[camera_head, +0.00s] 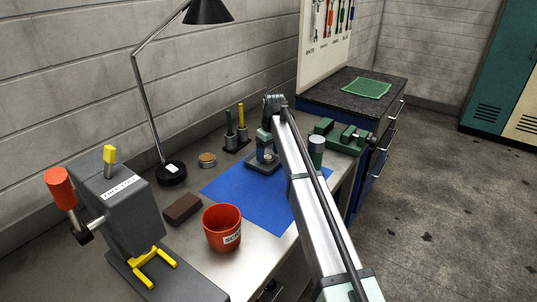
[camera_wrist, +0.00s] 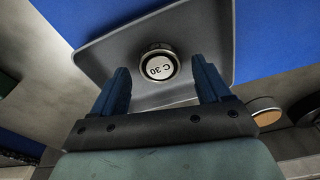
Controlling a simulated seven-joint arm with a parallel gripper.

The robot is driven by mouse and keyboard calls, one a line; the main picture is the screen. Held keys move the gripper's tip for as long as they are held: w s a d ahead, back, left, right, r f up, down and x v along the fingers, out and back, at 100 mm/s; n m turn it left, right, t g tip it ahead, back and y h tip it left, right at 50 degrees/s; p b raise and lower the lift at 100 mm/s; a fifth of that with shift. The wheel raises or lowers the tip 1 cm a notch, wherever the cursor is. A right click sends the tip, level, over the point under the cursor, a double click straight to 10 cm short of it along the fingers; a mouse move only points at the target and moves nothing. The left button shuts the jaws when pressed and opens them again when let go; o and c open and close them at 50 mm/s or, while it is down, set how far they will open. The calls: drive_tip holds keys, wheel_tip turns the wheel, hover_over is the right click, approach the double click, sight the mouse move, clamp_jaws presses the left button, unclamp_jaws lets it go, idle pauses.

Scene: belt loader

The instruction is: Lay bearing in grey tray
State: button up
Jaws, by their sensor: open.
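The bearing (camera_wrist: 160,63) is a round metal piece with a dark rim and a pale face marked "C 30". In the wrist view it lies in the grey tray (camera_wrist: 108,55), around the tray's middle. The tray (camera_head: 252,168) rests on the blue mat (camera_head: 262,208) in the head view. My gripper (camera_wrist: 160,78) is open, with one blue finger on each side of the bearing and a visible gap to both. In the head view my gripper (camera_head: 265,147) is over the tray and partly hides it; the bearing is hard to make out there.
A red bin (camera_head: 222,230), a brown block (camera_head: 182,208) and a grey press (camera_head: 120,205) stand left of the mat. A lamp base (camera_head: 171,174), a cork-topped round (camera_head: 207,160) and a holder (camera_head: 237,142) stand behind. A green vise (camera_head: 343,138) is at right.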

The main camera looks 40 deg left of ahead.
sight(271, 159)
wheel_tip(271, 159, up, 11)
drive_tip(key=d, duration=0.1)
drive_tip(key=shift+s+d, duration=0.15)
drive_tip(key=shift+d, duration=0.05)
idle(0.4)
